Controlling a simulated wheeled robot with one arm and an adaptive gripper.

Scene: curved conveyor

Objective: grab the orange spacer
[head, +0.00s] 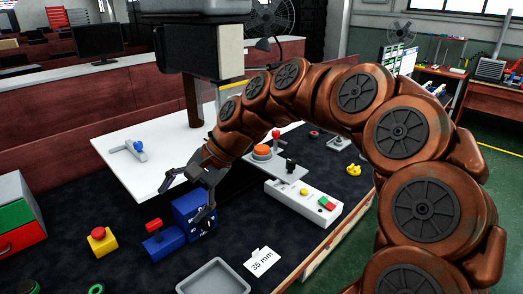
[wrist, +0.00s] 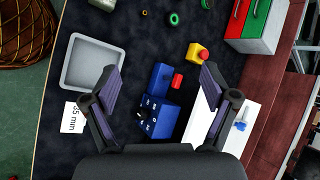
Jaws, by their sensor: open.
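My gripper (head: 186,201) is open and empty, pointing down above the dark mat. In the wrist view, its two fingers (wrist: 160,68) stand wide apart, with a blue block with a red knob (wrist: 160,92) between and below them. A tiny orange-red piece (wrist: 145,12) lies at the top of the wrist view, beyond the fingertips; it is too small to tell whether it is the orange spacer. A round orange piece (head: 262,151) sits on a grey plate behind my gripper in the head view; I cannot tell whether it is a spacer or a button.
A grey tray (head: 213,278) and a "35 mm" card (head: 262,261) lie at the front. A yellow box with a red button (head: 101,241) stands left, near green and red drawers (head: 15,228). Green rings (wrist: 174,18) lie beyond. A white button box (head: 304,202) is right.

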